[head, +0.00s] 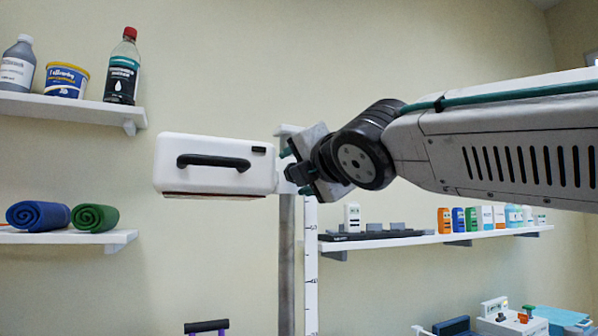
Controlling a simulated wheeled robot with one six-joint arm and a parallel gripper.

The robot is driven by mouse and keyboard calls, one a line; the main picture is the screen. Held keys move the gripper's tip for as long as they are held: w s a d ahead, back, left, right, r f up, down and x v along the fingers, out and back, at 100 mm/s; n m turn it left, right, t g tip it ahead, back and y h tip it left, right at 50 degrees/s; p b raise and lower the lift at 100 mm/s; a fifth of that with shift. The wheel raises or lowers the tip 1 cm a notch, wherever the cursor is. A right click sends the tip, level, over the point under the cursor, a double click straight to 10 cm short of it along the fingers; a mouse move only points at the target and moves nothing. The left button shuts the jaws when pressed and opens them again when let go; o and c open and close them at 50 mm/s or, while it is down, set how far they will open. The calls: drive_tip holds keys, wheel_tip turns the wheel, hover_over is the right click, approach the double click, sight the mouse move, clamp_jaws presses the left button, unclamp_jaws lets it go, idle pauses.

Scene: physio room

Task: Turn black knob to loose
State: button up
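A white box-shaped head (215,150) with a curved black handle (213,162) sits at the top of a grey post (287,260). A small black mark (259,150) is near its upper right corner. My gripper (290,163) is at the right end of the white head, in front of the post's upper part. Its dark fingers with teal parts point left. The gap between the fingers and anything in it are not clear. I cannot make out a separate black knob; the gripper and wrist cover that part of the post.
A white measuring strip (311,270) runs beside the post. A shelf with bottles and a tub (67,80) is at upper left, another with rolled mats (95,217) below. A right shelf (440,239) holds small boxes. Equipment (515,318) stands at lower right.

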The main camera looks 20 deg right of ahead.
drive_tip(key=s, duration=0.8)
drive_tip(key=shift+w, duration=0.1)
wheel_tip(320, 180, down, 19)
drive_tip(key=s+d+m+g+h, duration=0.1)
drive_tip(key=d+m+g+h, duration=0.15)
drive_tip(key=m+g, duration=0.75)
drive_tip(key=s+f+m+g, duration=0.2)
drive_tip(key=s+f+m, duration=0.2)
drive_tip(key=f, duration=0.3)
drive_tip(key=s+f+m+g+y, duration=0.1)
drive_tip(key=s+f+m, duration=0.3)
drive_tip(key=f, duration=0.4)
drive_tip(key=s+f+m+g+y, duration=0.1)
drive_tip(key=s+f+m+g, duration=0.2)
drive_tip(key=s+f+m, duration=0.2)
wheel_tip(320, 180, down, 3)
drive_tip(key=shift+d+r+m+g, duration=0.15)
drive_tip(key=shift+d+m+g, duration=0.15)
drive_tip(key=shift+m+g, duration=0.15)
